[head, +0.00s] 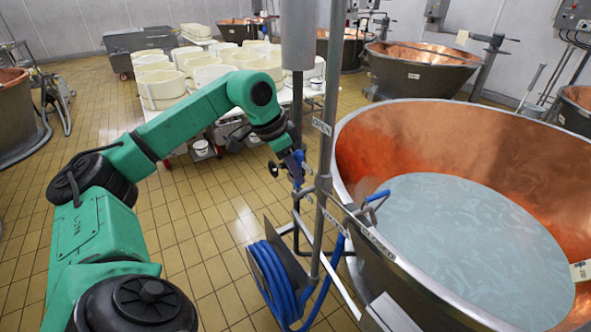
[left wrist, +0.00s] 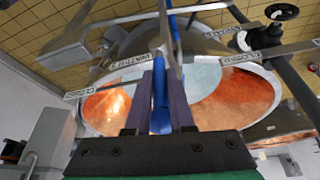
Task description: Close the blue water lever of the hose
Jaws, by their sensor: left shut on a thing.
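My left gripper (head: 298,168) is at the upright pipes beside the large copper vat. In the left wrist view, its two purple fingers (left wrist: 158,105) are on either side of the blue water lever (left wrist: 160,92) and shut on it. In the head view the lever is small and mostly hidden by the gripper. The blue hose (head: 270,282) hangs coiled on a holder below, and its upper end with a nozzle (head: 377,197) hooks over the vat's rim. My right gripper is in neither view.
The copper vat (head: 370,150) holds pale liquid and stands close on the right. Labelled grey pipes (head: 325,130) rise beside the gripper. A table with several white round moulds (head: 160,85) stands behind. The tiled floor on the left is partly clear.

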